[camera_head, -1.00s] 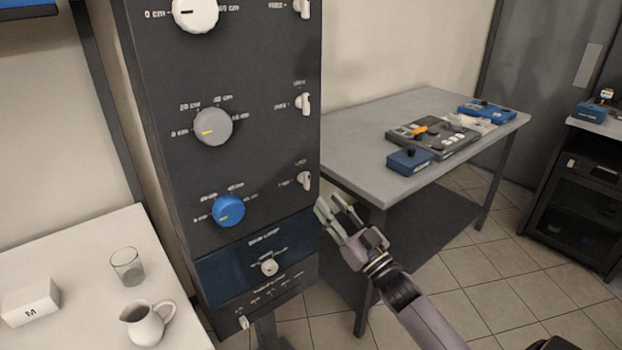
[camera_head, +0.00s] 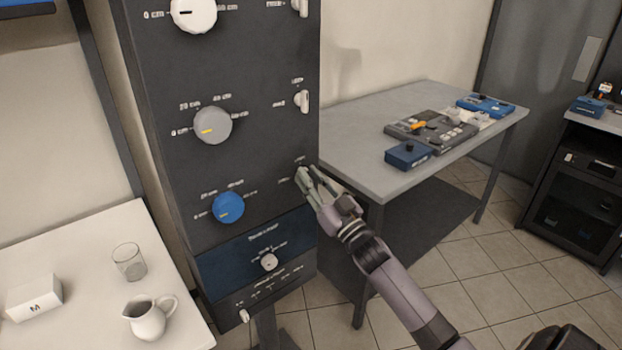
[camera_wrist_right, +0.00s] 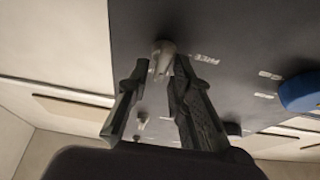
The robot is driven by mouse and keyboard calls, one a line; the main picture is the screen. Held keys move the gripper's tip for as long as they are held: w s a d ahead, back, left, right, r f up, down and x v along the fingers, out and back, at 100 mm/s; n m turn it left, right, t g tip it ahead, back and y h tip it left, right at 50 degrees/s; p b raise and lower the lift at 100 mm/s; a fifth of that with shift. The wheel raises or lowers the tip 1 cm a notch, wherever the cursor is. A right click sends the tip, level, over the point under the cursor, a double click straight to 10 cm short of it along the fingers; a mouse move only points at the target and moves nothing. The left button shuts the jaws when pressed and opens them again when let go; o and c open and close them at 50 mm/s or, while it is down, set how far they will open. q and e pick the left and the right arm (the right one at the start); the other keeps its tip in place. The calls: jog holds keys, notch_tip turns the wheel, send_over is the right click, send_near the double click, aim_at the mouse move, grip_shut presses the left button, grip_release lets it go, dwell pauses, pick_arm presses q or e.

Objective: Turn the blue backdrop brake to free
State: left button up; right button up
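The dark panel (camera_head: 245,110) carries a blue dial (camera_head: 228,207), which also shows at the right of the right wrist view (camera_wrist_right: 300,92). The brake lever in the blue dial's row is a small pale lever (camera_wrist_right: 163,52), with a label (camera_wrist_right: 206,59) to its right that seems to read FREE. In the head view my right gripper (camera_head: 304,174) hides this lever. In the right wrist view the fingers are apart, with the lever between and just beyond the tips. I cannot tell if they touch it. My left gripper is not in view.
Above are a grey dial (camera_head: 212,126) with its own lever (camera_head: 301,101) and a white dial (camera_head: 194,13). A white table (camera_head: 85,265) at left holds a glass (camera_head: 129,262) and a jug (camera_head: 150,318). A grey table (camera_head: 365,165) with control boxes stands right.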

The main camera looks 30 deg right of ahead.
grip_shut()
jog(key=shift+r, duration=0.1)
